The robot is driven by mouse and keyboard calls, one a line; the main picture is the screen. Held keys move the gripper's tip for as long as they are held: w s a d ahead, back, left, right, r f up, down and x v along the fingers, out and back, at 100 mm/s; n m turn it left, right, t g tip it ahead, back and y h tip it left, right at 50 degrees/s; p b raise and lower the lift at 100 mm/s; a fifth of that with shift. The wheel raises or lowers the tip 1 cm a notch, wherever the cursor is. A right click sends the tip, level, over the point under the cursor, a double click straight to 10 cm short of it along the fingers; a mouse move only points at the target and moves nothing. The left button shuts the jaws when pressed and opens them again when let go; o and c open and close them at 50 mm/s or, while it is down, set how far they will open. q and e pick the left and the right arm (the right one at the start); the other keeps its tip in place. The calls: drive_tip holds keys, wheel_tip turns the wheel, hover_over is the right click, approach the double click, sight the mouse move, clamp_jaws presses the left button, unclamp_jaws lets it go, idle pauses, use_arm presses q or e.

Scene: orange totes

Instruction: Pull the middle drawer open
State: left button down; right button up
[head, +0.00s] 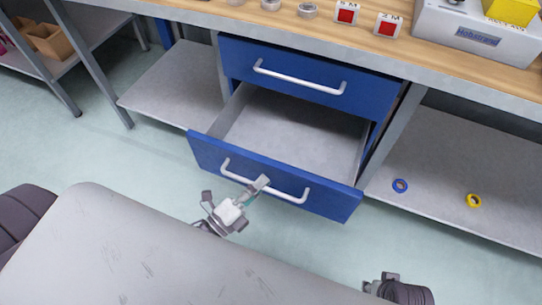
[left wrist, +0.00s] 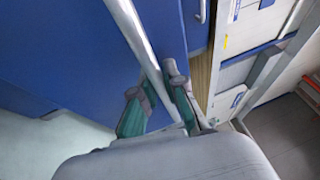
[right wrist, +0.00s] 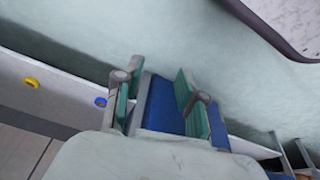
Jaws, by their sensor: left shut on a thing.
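The open drawer (head: 335,204) has a blue front and a grey, empty inside, and stands well out from the cabinet below the closed top drawer (head: 370,95). Its white bar handle (head: 293,196) runs along the front. My left gripper (head: 257,188) is at the middle of this handle. In the left wrist view, its green-padded fingers (left wrist: 160,103) are shut on the bar (left wrist: 137,38). My right gripper (right wrist: 158,95) is open and empty in its wrist view; in the head view its arm shows at the bottom edge, away from the drawer. No lower drawer can be seen.
The wooden worktop (head: 230,18) above holds small red-and-white boxes and a grey case (head: 478,35). A low shelf on the right bears a blue ring (head: 400,185) and a yellow ring (head: 474,200). The left low shelf (head: 180,85) is bare.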

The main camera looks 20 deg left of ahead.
use_arm(q)
drive_tip(key=s, duration=0.7)
drive_tip(key=shift+a+p, duration=0.15)
drive_tip(key=shift+p, duration=0.3)
use_arm(e)
drive_tip(key=f, duration=0.2)
drive_tip(key=s+f, duration=0.1)
drive_tip(key=f, duration=0.1)
drive_tip(key=shift+f, duration=0.4)
use_arm(q)
drive_tip(key=c, duration=1.2)
unclamp_jaws()
use_arm(e)
drive_tip(key=shift+r, duration=0.1)
use_arm(q)
drive_tip(key=v, duration=1.2)
drive_tip(key=shift+w, duration=0.1)
